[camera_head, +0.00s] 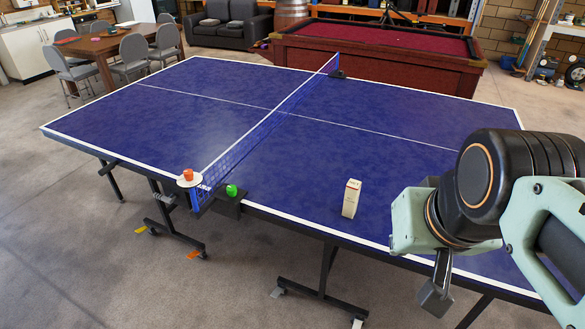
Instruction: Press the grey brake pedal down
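Two pale grey pedal-like tabs show at the foot of the near-right leg frame of the blue table tennis table (290,150). One grey tab (277,292) is at the left end of the foot bar, and a paler tab (357,323) is at its right end, by the bottom edge of the picture. Whether either is pressed down is too small to tell. My gripper (434,300) points downward at the table's near edge, to the right of both tabs and apart from them. Its fingers are seen from the side, partly hidden behind its own housing.
Yellow (141,230) and orange (192,254) tabs sit at the left leg's casters. A small white box (351,198), a green ball (232,190) and an orange item (188,174) are at the table's near edge. Concrete floor (90,270) is clear at front left.

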